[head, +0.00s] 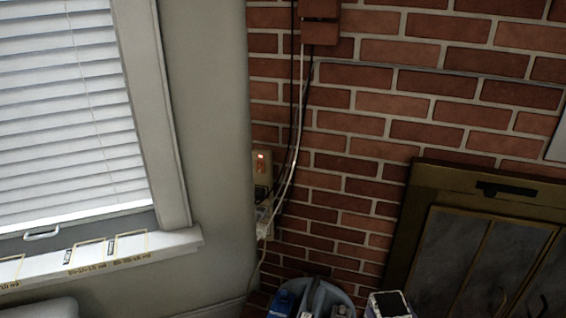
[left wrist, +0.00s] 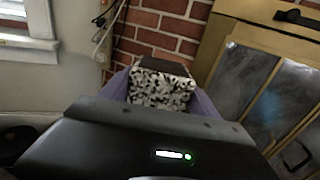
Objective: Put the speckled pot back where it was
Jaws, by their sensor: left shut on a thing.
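The speckled pot (left wrist: 160,94) shows in the left wrist view, black and white blotched with a dark top. It is held between the purple-blue fingers of my left gripper (left wrist: 162,88), one on each side. Its lower part is hidden behind the dark gripper body. My right gripper is not in view.
A window with blinds (head: 65,110) and a white sill (head: 110,252) is at left. Cables and an outlet box (head: 262,166) run down the brick wall (head: 345,125). A brass-framed glass fireplace (head: 470,250) stands at lower right.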

